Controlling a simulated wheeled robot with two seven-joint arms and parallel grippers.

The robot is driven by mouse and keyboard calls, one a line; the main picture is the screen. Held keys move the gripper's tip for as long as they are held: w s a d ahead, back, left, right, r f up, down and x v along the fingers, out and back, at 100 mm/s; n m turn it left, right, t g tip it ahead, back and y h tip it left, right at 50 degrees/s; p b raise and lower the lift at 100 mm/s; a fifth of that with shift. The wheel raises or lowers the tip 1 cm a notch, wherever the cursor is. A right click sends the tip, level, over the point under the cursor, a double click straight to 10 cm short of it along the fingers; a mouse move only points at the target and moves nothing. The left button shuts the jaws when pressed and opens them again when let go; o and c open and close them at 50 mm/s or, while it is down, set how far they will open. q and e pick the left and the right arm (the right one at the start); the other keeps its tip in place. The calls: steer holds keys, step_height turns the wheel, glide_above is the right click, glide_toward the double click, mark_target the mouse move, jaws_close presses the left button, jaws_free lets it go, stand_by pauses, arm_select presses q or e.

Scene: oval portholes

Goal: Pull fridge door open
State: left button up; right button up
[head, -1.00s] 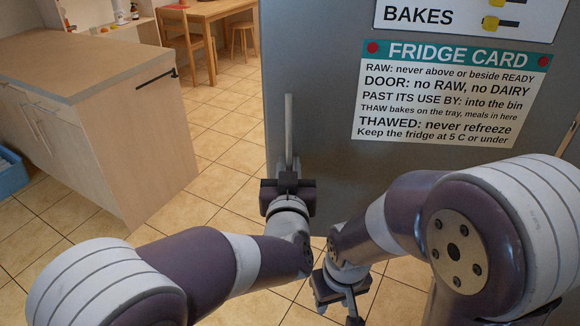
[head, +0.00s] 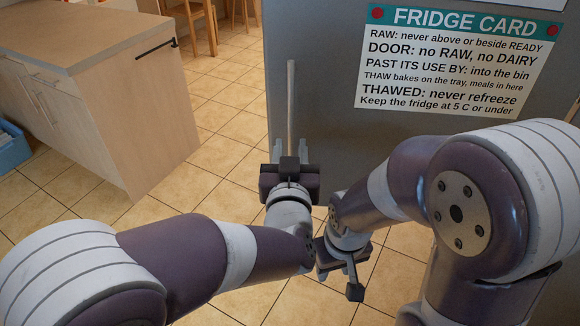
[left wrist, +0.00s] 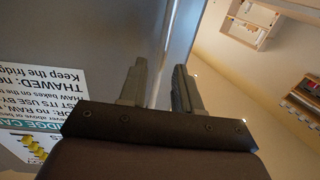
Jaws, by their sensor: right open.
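The grey fridge door (head: 340,130) fills the right half of the head view, with the fridge card on it. Its upright bar handle (head: 291,100) stands near the door's left edge. My left gripper (head: 290,150) is at the handle's lower part, fingers pointing at the door. Its fingers are apart, and the bar lines up between them; I cannot tell whether they touch it. In the left wrist view the two fingers (left wrist: 160,88) also stand apart, before the door's edge. My right gripper (head: 350,275) is open and empty, low beside my left forearm.
A wooden counter (head: 90,50) stands at the left, with a dark rail on its end. A blue bin (head: 12,150) is at the far left edge. Wooden chairs (head: 195,20) are at the back. The tiled floor (head: 215,150) between counter and door is clear.

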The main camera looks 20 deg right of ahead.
arm_select(q)
steer(key=v, duration=0.8)
steer(key=shift+s, duration=0.2)
steer(key=shift+a+r, duration=0.1)
